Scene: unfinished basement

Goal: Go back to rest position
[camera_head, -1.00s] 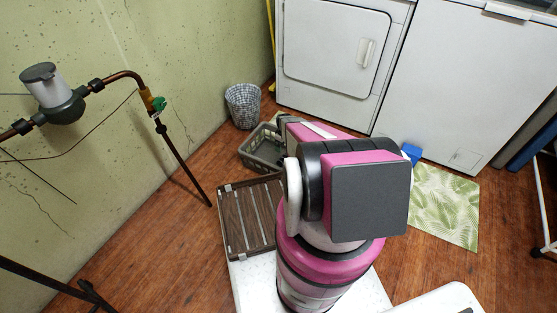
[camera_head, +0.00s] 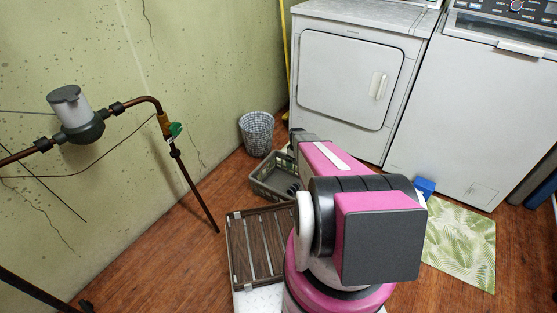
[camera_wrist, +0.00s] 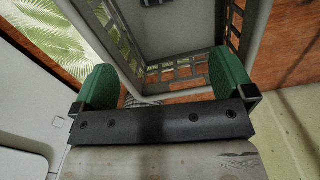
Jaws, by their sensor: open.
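My gripper (camera_wrist: 165,80) shows in the wrist view with its two green finger pads wide apart and nothing between them. A grey lattice-sided basket (camera_wrist: 190,68) lies beyond the fingers in that view. In the head view, my pink and black arm reaches away toward the same basket (camera_head: 262,187) on the floor. The arm hides part of the basket, and the gripper itself is hidden there. A dark item (camera_head: 293,188) shows inside the basket, too small to identify.
A wire-like bin (camera_head: 257,132), a white dryer (camera_head: 350,75) and a washer (camera_head: 470,110) stand behind. A leafy mat (camera_head: 460,245) and blue item (camera_head: 425,187) are at right. A pipe (camera_head: 195,190) leans left.

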